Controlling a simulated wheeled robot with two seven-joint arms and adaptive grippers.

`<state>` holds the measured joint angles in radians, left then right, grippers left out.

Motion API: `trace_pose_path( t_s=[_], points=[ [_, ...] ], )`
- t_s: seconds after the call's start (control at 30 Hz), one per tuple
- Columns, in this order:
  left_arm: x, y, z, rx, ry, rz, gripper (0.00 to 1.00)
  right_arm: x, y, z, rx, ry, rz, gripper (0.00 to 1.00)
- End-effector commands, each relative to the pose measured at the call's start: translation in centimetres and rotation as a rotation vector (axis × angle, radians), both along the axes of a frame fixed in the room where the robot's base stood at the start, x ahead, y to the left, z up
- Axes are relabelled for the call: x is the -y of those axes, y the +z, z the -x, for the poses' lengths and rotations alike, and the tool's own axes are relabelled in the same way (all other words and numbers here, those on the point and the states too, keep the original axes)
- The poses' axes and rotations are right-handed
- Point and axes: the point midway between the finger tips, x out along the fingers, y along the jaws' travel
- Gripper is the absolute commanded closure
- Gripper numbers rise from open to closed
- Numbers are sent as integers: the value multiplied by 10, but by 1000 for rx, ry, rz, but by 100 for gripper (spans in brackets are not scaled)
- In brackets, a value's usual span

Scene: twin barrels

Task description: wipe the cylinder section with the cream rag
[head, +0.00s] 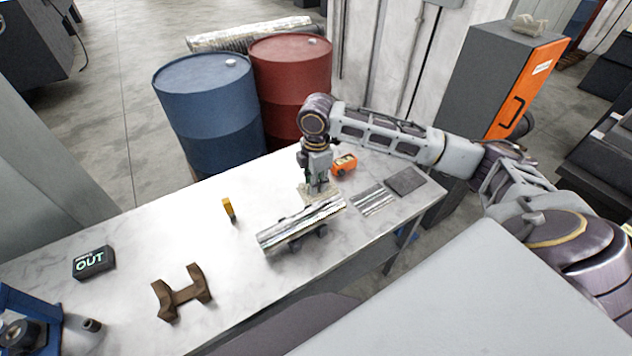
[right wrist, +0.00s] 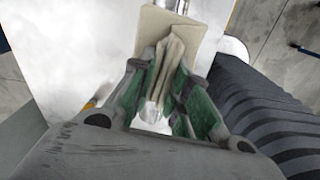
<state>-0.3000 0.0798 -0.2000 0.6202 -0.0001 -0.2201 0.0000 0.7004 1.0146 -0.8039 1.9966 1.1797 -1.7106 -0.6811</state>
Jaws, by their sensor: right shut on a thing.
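The cylinder section (head: 300,224) is a shiny silver, ribbed piece lying on dark supports on the marble-look table. My right gripper (head: 319,188) is over its far right part, pointing down. The cream rag (head: 309,197) shows below the fingers, at the section's upper edge; I cannot tell whether it touches. In the right wrist view, my right gripper (right wrist: 163,108) has its green-padded fingers shut on the folded cream rag (right wrist: 172,45). My left gripper is not in view.
On the table (head: 130,238) are a brown cradle (head: 183,292), a black OUT sign (head: 93,262), a yellow item (head: 228,209), an orange device (head: 343,165), thin metal rods (head: 372,200) and a dark plate (head: 406,181). Blue (head: 209,110) and red (head: 290,85) barrels stand behind.

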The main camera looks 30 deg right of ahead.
Motion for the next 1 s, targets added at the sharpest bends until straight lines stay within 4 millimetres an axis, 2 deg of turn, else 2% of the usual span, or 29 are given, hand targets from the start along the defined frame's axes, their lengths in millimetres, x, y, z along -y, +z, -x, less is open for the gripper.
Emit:
trace_pose_path(
  t_s=[0.63,1.0],
  points=[
    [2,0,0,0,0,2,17,1,0,2,-7,122,6,100],
    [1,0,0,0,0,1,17,1,0,2,-7,137,6,100]
  ],
)
